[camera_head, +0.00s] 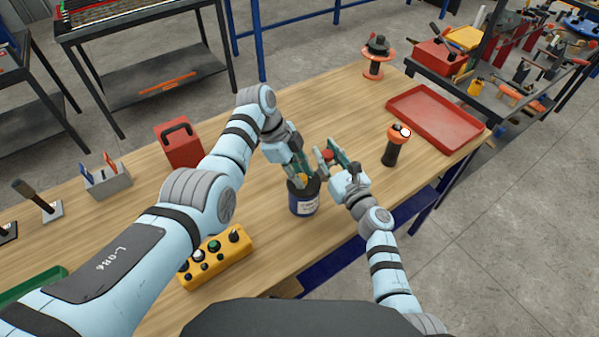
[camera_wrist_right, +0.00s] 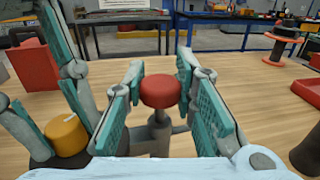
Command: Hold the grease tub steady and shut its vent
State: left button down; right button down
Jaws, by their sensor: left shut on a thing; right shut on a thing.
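The grease tub (camera_head: 304,203) is a dark blue, upright can with a white label, standing near the table's front edge. My left gripper (camera_head: 299,176) reaches down onto its top and is shut on it, around a yellow cap (camera_wrist_right: 65,135) that shows in the right wrist view. My right gripper (camera_head: 329,157) is beside it, to the right and slightly higher. It is shut on the red vent knob (camera_wrist_right: 161,91), which sits on a grey stem between its fingers. The fingers hide part of the tub's top and where the stem meets it.
A black and orange flashlight-like item (camera_head: 394,148) stands close to the right of my right gripper. A yellow control box (camera_head: 216,258) lies front left, a red box (camera_head: 180,143) back left. A red tray (camera_head: 437,117) and a spool (camera_head: 375,58) are farther back. Bare wood lies behind the tub.

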pick_arm(q)
jog(key=shift+n, duration=0.3)
jog(key=n+t, duration=0.1)
jog(key=n, duration=0.2)
jog(key=shift+t, duration=0.3)
jog(key=shift+s+n+t+y, duration=0.15)
jog(key=shift+n+t, duration=0.15)
jog(key=shift+n, duration=0.6)
jog(key=shift+n+t+y, duration=0.15)
jog(key=shift+n+t, duration=0.15)
jog(key=shift+n, duration=0.6)
jog(key=c, duration=1.4)
grip_release()
jog(key=shift+o, duration=0.2)
jog(key=v, duration=0.7)
jog(key=shift+r, duration=0.25)
